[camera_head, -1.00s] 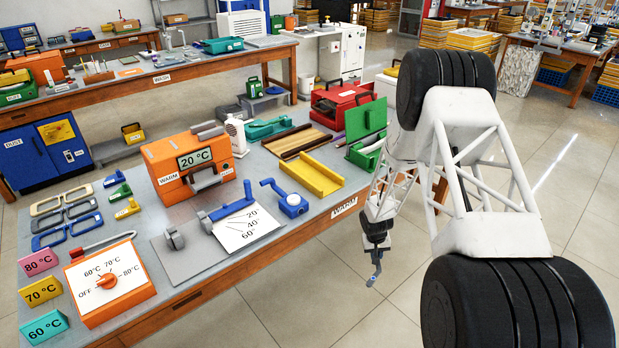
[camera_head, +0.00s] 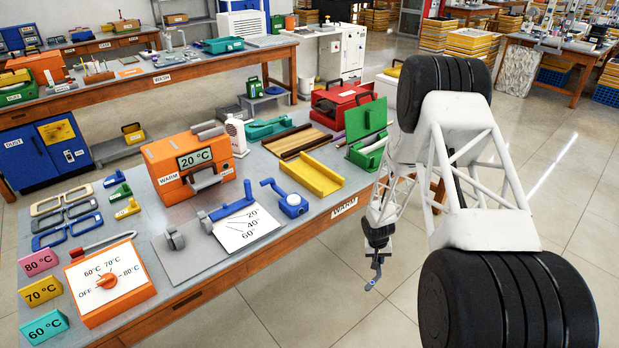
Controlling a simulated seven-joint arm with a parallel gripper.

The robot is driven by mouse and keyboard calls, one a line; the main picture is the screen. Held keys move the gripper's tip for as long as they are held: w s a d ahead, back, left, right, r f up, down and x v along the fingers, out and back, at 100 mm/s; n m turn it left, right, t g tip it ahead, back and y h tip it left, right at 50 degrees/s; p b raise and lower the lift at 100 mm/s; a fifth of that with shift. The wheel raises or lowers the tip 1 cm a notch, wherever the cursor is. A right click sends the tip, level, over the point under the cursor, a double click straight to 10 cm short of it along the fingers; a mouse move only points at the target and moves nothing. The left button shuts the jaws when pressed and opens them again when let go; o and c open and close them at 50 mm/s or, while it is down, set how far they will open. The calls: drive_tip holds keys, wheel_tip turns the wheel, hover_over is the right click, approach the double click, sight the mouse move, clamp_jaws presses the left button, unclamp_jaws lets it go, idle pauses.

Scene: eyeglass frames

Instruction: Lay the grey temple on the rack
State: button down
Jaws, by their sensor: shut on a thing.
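My gripper (camera_head: 377,257) hangs off the front edge of the WARM bench, over the floor. It is shut on a thin, bent grey piece, the grey temple (camera_head: 373,281), which points down and slightly left; its lower tip looks bluish. The temple is small here and touches nothing else. A slatted brown and dark rack-like piece (camera_head: 297,141) lies at the back right of the bench; I cannot tell for sure that it is the rack. A yellow channel-shaped tray (camera_head: 311,179) lies in front of it.
The open green box (camera_head: 366,141) stands at the bench's right end, near my arm. The orange warmer (camera_head: 188,167) reads 20 °C. A blue clamp (camera_head: 291,204), an angle plate (camera_head: 247,228) and an orange dial box (camera_head: 109,282) stand further left. Floor beneath my gripper is clear.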

sight(311, 176)
drive_tip(key=shift+w, duration=0.1)
idle(0.3)
